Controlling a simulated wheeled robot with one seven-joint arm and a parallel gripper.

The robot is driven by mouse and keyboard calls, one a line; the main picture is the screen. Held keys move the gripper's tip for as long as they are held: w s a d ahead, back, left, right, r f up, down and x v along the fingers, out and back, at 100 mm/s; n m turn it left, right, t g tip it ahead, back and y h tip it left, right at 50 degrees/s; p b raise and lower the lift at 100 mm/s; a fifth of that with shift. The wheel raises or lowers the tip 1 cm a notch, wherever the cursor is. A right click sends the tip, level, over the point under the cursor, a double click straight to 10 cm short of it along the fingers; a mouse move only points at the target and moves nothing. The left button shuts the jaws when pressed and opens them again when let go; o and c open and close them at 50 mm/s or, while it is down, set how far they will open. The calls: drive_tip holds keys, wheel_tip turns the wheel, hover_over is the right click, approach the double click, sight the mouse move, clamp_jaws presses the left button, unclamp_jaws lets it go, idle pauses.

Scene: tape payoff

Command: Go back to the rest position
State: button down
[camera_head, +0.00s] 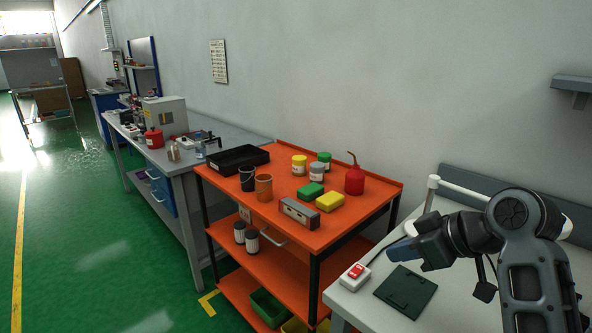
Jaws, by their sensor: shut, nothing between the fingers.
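My gripper (399,252) is at the lower right, at the end of my dark grey arm. It points left and is shut, with nothing seen in it. My arm hides part of the table's right side.
A grey workbench (190,170) stands farther back. The green floor (90,230) at left is clear.

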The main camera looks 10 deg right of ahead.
drive_tip(key=s+a+f+m+t+h, duration=0.35)
drive_tip(key=s+f+m, duration=0.25)
drive_tip(key=s+f, duration=1.15)
drive_tip(key=s+r+t, duration=0.1)
drive_tip(key=s+r, duration=0.3)
drive_tip(key=s, duration=0.4)
drive_tip(key=s+r+t+h, duration=0.1)
drive_tip(key=s+r, duration=0.3)
drive_tip(key=s, duration=0.5)
drive_tip(key=s+r+m+t, duration=0.1)
drive_tip(key=s+r+t, duration=0.1)
drive_tip(key=s+r, duration=0.3)
drive_tip(key=s, duration=0.4)
drive_tip(key=shift+a+h, duration=0.2)
drive_tip(key=shift+h, duration=0.15)
